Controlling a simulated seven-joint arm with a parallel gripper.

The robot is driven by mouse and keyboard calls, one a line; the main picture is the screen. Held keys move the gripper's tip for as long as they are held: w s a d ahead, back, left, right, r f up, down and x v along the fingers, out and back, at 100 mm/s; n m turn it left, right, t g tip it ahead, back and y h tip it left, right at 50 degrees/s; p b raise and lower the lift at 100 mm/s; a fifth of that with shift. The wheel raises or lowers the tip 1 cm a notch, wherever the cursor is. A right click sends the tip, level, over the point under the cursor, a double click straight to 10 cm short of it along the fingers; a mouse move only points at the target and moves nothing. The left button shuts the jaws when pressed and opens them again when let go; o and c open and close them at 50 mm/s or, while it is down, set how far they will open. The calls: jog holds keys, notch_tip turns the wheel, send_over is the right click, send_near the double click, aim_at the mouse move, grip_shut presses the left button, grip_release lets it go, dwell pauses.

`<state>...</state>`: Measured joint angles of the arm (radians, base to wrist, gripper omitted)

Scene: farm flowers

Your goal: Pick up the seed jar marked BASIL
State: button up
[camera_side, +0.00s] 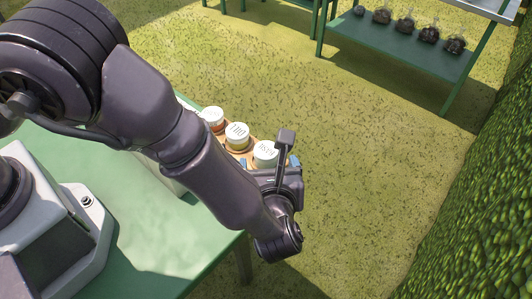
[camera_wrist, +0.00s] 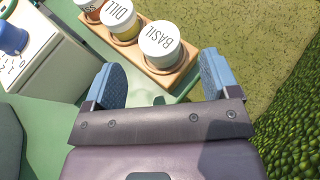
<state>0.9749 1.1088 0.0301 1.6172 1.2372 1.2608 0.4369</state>
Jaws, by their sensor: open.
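The BASIL jar (camera_wrist: 162,46) has a white lid with dark lettering. It stands upright at the right end of a wooden rack (camera_wrist: 118,51) in the wrist view. In the side view the BASIL jar (camera_side: 265,154) is just beyond my gripper, which partly covers it. My gripper (camera_wrist: 160,80) is open, with one blue finger pad at each side. The jar lies ahead of the gap between the pads, and nothing is between them. In the side view my gripper (camera_side: 283,163) is mostly hidden behind its own wrist.
The DILL jar (camera_wrist: 121,20) stands left of BASIL in the rack, with another jar (camera_wrist: 92,8) beyond it. A white box (camera_wrist: 40,55) with a blue knob (camera_wrist: 12,38) sits at left. The green table (camera_side: 150,235) ends by the rack. A hedge (camera_side: 465,200) is at right.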

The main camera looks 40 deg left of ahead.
aim_at(266, 152)
jog(key=shift+x, duration=3.1)
jog(key=shift+r, duration=0.1)
jog(key=c, duration=1)
jog(key=shift+r, duration=0.1)
